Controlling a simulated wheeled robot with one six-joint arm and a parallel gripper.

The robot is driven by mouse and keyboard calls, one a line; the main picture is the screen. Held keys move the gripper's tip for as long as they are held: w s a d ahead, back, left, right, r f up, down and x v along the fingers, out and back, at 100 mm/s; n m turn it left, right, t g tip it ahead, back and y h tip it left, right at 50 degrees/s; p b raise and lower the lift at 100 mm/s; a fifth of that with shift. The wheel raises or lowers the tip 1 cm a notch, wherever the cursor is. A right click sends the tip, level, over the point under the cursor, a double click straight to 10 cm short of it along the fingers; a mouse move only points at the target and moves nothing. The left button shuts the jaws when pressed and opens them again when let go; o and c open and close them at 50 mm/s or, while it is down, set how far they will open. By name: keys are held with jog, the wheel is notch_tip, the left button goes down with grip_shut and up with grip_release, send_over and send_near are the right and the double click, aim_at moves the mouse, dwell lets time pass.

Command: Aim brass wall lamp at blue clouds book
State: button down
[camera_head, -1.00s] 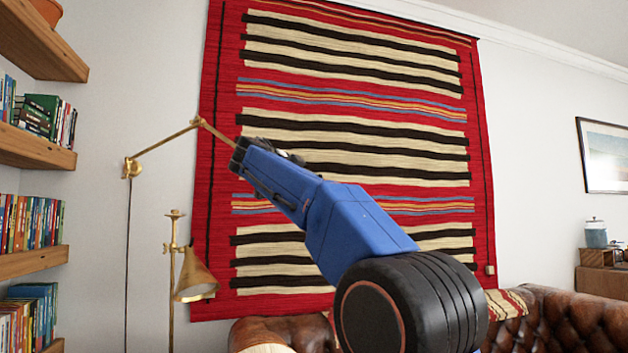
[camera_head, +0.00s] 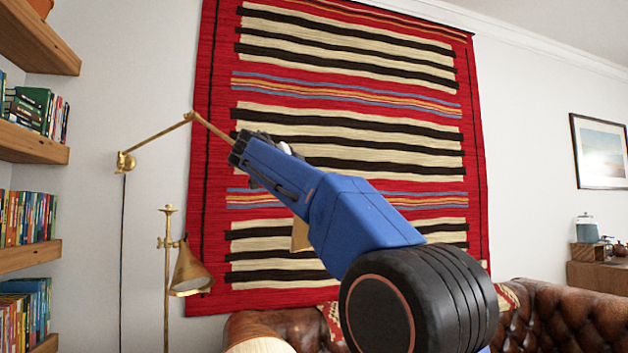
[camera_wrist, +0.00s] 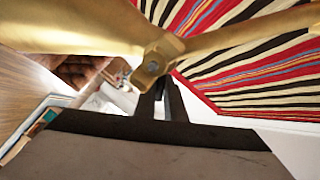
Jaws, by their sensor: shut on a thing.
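The brass wall lamp (camera_head: 155,143) is fixed to the wall left of the red striped rug. Its jointed arm rises to an elbow and then slopes down right to my gripper (camera_head: 238,147). A brass piece, likely its shade, shows just below my arm; the rest is hidden. In the wrist view, the lamp's large brass shade (camera_wrist: 75,25) fills the upper left, with a joint in front of my gripper (camera_wrist: 158,100). My gripper is shut on the lamp near this joint; the exact contact is unclear. I cannot pick out the blue clouds book with certainty.
A separate brass floor lamp (camera_head: 188,272) stands below the wall lamp. Shelves of books (camera_head: 25,215) line the left wall. The rug (camera_head: 350,120) hangs behind my arm. A brown leather sofa (camera_head: 570,312) is below, and a framed picture (camera_head: 601,150) hangs at right.

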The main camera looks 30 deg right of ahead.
jog(key=c, duration=1.8)
grip_release()
jog(key=v, duration=1.7)
jog(key=shift+s+a, duration=0.15)
